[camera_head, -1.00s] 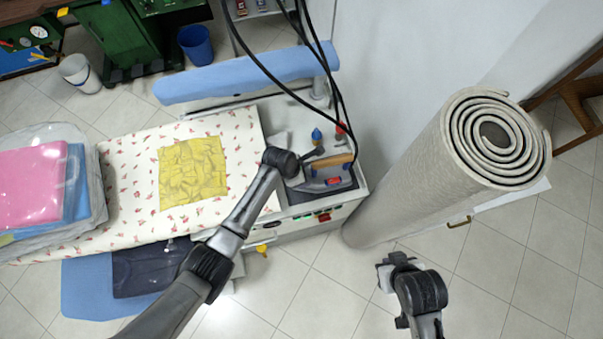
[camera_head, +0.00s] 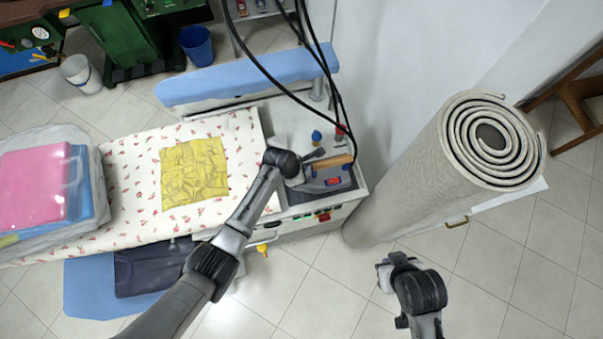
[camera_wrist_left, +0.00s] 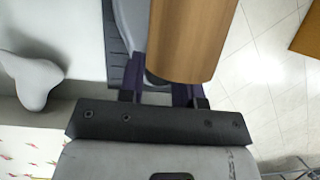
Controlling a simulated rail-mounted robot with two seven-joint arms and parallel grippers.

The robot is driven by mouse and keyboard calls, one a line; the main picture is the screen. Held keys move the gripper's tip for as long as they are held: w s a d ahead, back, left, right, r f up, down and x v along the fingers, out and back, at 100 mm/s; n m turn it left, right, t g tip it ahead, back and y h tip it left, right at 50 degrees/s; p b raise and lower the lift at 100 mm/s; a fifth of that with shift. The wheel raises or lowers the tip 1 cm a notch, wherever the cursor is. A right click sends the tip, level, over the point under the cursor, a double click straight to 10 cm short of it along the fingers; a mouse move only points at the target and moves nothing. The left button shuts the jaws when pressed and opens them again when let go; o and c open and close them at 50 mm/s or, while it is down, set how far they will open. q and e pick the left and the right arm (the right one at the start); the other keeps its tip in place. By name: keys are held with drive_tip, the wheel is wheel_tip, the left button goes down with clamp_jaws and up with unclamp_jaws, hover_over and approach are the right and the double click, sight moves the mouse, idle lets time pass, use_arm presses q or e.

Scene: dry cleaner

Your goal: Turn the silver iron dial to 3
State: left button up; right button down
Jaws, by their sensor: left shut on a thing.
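The silver iron (camera_head: 328,183), with a wooden handle (camera_head: 333,161) and a red part on its side, rests on a dark pad at the right end of the ironing station. My left gripper (camera_head: 307,170) is at the iron's left end. In the left wrist view, its two fingers (camera_wrist_left: 160,92) reach in under the end of the wooden handle (camera_wrist_left: 192,38). They are shut on the iron's dial, which is mostly hidden under the handle; its markings cannot be read. My right gripper (camera_head: 384,275) hangs over the floor, away from the iron; its fingers are unclear.
Black cables (camera_head: 325,75) hang down beside the iron. A blue-capped bottle (camera_head: 316,136) stands behind it. A rolled grey carpet (camera_head: 420,185) stands to the right. A yellow folded cloth (camera_head: 194,171) lies on the floral board (camera_head: 130,170) to the left.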

use_arm(q)
drive_tip(key=shift+r+m+p, duration=0.3)
drive_tip(key=shift+r+p, duration=0.1)
drive_tip(key=shift+p, duration=0.25)
drive_tip(key=shift+f+m+g+p, duration=0.15)
drive_tip(key=shift+m+g+p, duration=0.15)
drive_tip(key=shift+m, duration=0.1)
drive_tip(key=shift+w+f+m, duration=0.1)
drive_tip(key=shift+f+m, duration=0.1)
drive_tip(key=shift+m, duration=0.3)
drive_tip(key=shift+m+g, duration=0.5)
drive_tip(key=shift+m, duration=0.2)
use_arm(e)
wheel_tip(320, 180, up, 3)
drive_tip(key=shift+d+f, duration=0.1)
drive_tip(key=shift+d, duration=0.1)
use_arm(q)
drive_tip(key=o, duration=0.9)
use_arm(e)
drive_tip(key=shift+w, duration=0.1)
